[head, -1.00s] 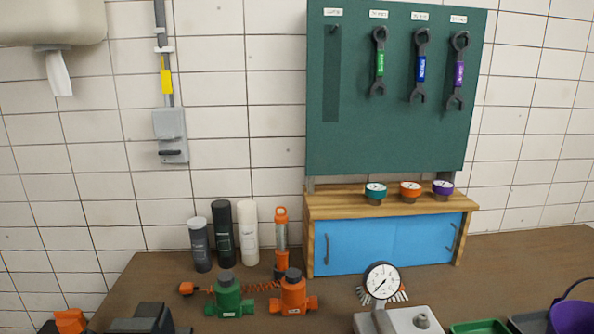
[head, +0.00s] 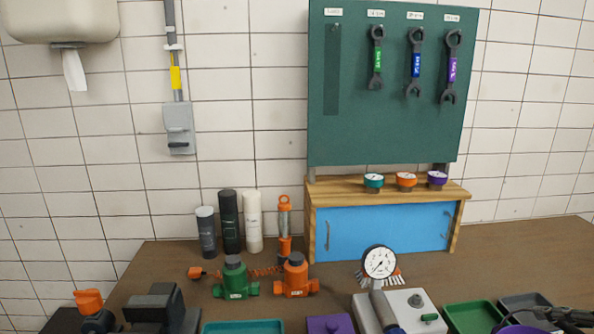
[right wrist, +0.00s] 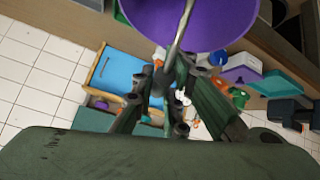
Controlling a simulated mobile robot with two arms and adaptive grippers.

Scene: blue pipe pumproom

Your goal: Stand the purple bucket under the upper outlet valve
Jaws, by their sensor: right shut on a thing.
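The purple bucket (head: 521,329) shows only as a rim at the bottom right of the head view. In the right wrist view the bucket (right wrist: 190,25) is large, at the top, with its grey handle running down to my fingers. My right gripper (right wrist: 168,82) is shut on that handle. A dark part of my right gripper (head: 568,316) shows beside the bucket in the head view. An orange-handled fitting (head: 88,300) stands at the bottom left; I cannot tell whether it is an outlet valve. The upper outlet valve is not clearly in view. My left gripper is not in view.
Green (head: 235,279) and orange (head: 296,277) valve bodies stand on the brown bench (head: 530,246). A gauge (head: 380,262), a teal tray (head: 243,326) and a green tray (head: 482,316) lie along the near side. A blue-doored cabinet (head: 385,230) stands behind. The bench's back right is clear.

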